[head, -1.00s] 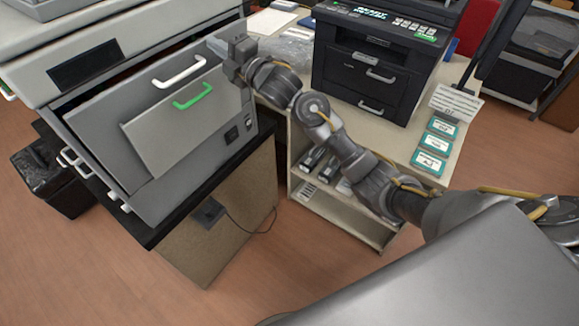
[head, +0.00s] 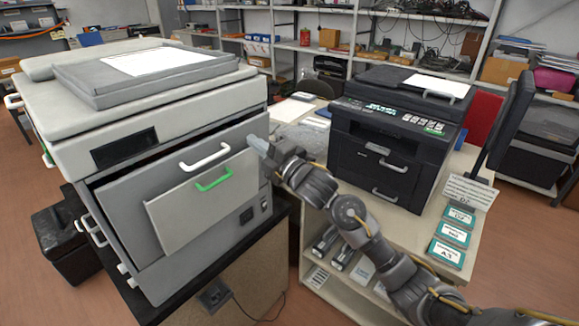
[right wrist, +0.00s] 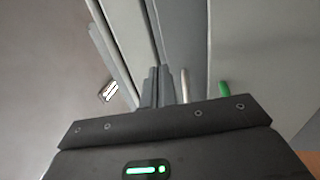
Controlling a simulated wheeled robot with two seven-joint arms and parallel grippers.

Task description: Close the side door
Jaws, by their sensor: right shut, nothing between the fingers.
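The large grey printer (head: 75,143) stands at the left in the head view. Its side door (head: 125,215) is a grey panel with a white handle (head: 205,158), and it stands ajar with a dark gap along its top. A smaller panel (head: 185,216) with a green handle (head: 214,181) sits on it, tilted outward. My right gripper (head: 260,148) is shut and empty at the door's upper right edge; contact cannot be told. In the right wrist view its fingertips (right wrist: 158,88) show beside the white handle (right wrist: 185,86) and green handle (right wrist: 224,88). My left gripper is not in view.
A black printer (head: 390,145) stands on the pale table (head: 405,228) at the right, with several teal-edged boxes (head: 452,235) at its front edge. Cartridges (head: 345,258) lie on the shelf below. A black bin (head: 65,240) stands on the floor at the left.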

